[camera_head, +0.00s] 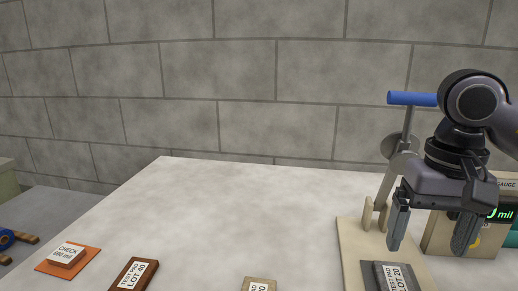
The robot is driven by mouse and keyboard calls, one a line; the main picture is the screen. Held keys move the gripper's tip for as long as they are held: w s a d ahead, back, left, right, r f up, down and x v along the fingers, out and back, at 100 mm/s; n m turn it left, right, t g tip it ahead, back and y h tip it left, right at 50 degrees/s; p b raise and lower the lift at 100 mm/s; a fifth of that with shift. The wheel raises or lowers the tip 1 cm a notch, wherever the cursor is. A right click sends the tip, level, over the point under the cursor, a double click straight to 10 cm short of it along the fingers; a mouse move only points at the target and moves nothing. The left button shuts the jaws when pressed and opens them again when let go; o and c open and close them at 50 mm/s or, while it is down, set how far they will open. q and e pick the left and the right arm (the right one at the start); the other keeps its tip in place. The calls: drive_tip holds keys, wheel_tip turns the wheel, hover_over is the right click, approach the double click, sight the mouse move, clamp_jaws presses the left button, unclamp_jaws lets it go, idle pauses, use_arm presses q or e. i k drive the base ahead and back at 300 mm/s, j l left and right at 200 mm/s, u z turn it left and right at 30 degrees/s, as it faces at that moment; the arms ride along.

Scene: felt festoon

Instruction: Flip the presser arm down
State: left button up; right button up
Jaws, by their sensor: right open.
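The presser arm is a grey lever standing nearly upright, with a blue handle (412,98) at its top. It rises from a grey round pivot (392,147) above a slanted post (384,187) on a beige base plate (352,250). A dark test pad (376,276) marked LOT 20 lies at the front of the plate. My right gripper (428,250) points down with its two fingers wide apart and nothing between them. It is below and right of the blue handle, apart from it in the picture, and hides part of the stand. My left gripper is not in view.
A beige gauge box (437,240) with a green "mil" display stands at the right, partly behind my gripper. A brown LOT 40 pad (120,274), another pad (250,284) and an orange mat (92,257) with a check block lie along the front. The white table's middle (230,215) is clear.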

sight(397, 147)
drive_tip(key=k, duration=0.95)
